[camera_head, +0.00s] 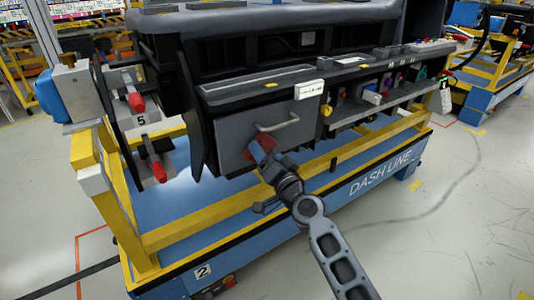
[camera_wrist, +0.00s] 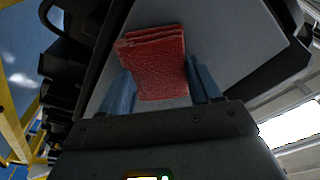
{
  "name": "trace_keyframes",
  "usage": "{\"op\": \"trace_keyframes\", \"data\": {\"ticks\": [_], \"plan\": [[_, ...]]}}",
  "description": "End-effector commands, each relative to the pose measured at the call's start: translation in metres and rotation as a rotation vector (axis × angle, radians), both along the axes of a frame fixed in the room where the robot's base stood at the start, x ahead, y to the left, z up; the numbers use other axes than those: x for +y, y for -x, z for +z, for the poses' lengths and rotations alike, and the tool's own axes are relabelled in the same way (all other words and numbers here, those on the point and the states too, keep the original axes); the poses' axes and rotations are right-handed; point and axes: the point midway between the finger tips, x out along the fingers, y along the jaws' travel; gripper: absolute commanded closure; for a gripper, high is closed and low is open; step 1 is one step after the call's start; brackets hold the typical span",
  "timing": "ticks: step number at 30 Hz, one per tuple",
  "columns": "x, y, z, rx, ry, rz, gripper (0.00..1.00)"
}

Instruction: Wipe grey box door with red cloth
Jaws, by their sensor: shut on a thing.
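The grey box door (camera_head: 232,128) is the flat front panel of the dashboard module, with a metal bar handle (camera_head: 278,123) on it. In the wrist view the red cloth (camera_wrist: 155,62) sits between the two blue fingers of my gripper (camera_wrist: 163,88). The grey door (camera_wrist: 222,45) lies behind it. I cannot tell whether the cloth touches the door.
The module stands on a blue cart with yellow rails (camera_head: 200,223). Red-handled tools (camera_head: 136,102) hang on a rack at the left. A shelf (camera_head: 385,93) with small coloured parts is to the right of the door. Open floor (camera_head: 450,220) lies at the right.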

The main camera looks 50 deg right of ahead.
Motion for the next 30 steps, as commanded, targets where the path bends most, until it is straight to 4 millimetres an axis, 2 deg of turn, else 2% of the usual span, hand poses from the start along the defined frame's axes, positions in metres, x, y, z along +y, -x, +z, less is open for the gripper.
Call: {"op": "trace_keyframes", "data": {"ticks": [5,21,30], "plan": [[0.004,0.005,-0.001,0.0,0.0,0.004,0.61],[0.016,0.051,-0.003,0.0,0.0,0.003,0.61],[0.017,0.057,-0.001,0.0,0.0,0.003,0.61]]}}
